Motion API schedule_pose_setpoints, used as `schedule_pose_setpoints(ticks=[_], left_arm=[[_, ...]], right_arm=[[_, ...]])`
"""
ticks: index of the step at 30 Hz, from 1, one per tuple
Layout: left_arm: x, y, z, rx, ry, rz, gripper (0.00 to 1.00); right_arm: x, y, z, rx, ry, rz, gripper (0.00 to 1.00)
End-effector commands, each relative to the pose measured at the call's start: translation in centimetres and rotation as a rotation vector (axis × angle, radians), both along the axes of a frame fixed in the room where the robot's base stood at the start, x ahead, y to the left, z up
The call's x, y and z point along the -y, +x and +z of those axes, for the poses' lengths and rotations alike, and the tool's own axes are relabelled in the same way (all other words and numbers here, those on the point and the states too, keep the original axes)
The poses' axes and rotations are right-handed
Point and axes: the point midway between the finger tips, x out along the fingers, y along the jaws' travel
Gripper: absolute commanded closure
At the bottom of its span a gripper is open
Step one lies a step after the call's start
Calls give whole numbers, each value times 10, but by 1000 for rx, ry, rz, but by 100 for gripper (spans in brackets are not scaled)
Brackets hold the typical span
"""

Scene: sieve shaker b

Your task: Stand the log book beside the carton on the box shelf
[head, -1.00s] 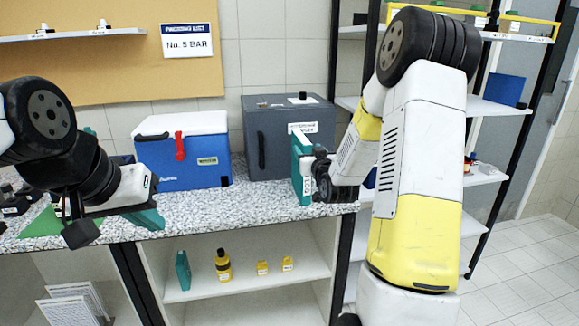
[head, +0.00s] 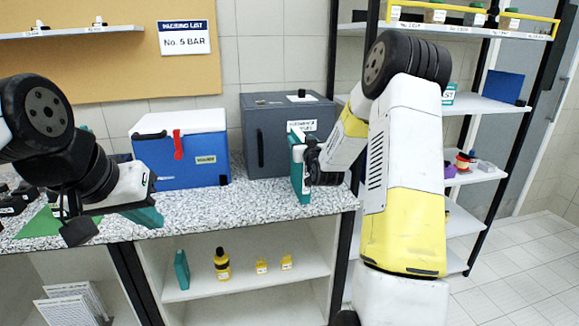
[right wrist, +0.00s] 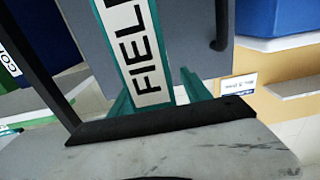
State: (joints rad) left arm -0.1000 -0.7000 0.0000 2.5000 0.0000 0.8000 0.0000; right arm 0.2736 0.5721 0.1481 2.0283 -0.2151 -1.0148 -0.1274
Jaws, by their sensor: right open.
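A teal book with a white spine label (head: 296,172) stands upright on the speckled counter, in front of the grey cabinet. In the right wrist view its label (right wrist: 142,55) reads "FIEL", and the rest is cut off. My right gripper (head: 312,162) is at the book's right side. In the right wrist view its teal fingers (right wrist: 158,92) are open, one on each side of the spine; contact cannot be told. My left gripper (head: 148,217) hangs over the counter's front edge at left, jaw opening unclear. I cannot identify the carton with certainty.
A blue cooler (head: 185,160) and the grey cabinet (head: 270,150) stand at the back of the counter. Below, a shelf (head: 235,285) holds a teal item, a dark-capped bottle and small yellow items. A rack (head: 490,107) at right holds a blue panel and other goods.

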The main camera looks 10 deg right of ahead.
Motion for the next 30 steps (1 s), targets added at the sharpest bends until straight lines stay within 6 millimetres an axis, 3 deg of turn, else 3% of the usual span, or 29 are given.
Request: schedule_pose_setpoints(ticks=[2,10,30], left_arm=[[0,0,0,0,0,0,100],[0,0,0,0,0,0,100],[0,0,0,0,0,0,100]], right_arm=[[0,0,0,0,0,0,46],[0,0,0,0,0,0,99],[0,0,0,0,0,0,100]])
